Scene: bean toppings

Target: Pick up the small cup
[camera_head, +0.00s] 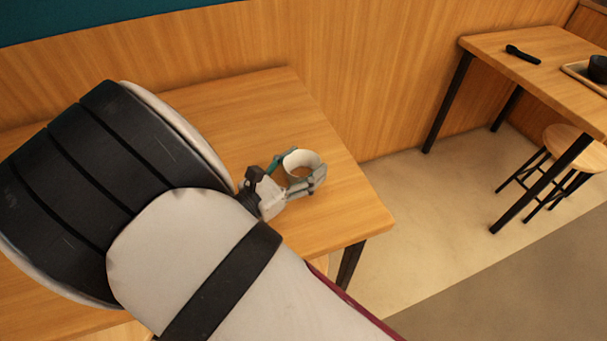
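The small cup (302,156) is white and round, seen from above at the right part of the near wooden table. Its inside looks brown lower down; I cannot tell what is in it. My gripper (297,171) reaches in from the left with one finger on the cup's far left side and the other across its near right side. The cup is between the fingers, and both look close against it. I cannot tell whether they grip it or whether the cup is on the table or just above it. My arm hides much of the table.
The near table (345,215) is bare around the cup, with its right edge close by. A wooden wall (330,60) stands behind. At the right, a second table (510,42) holds a dark handled object (522,54), a tray (578,70) and a black bowl (598,68). A stool (572,140) stands beside it.

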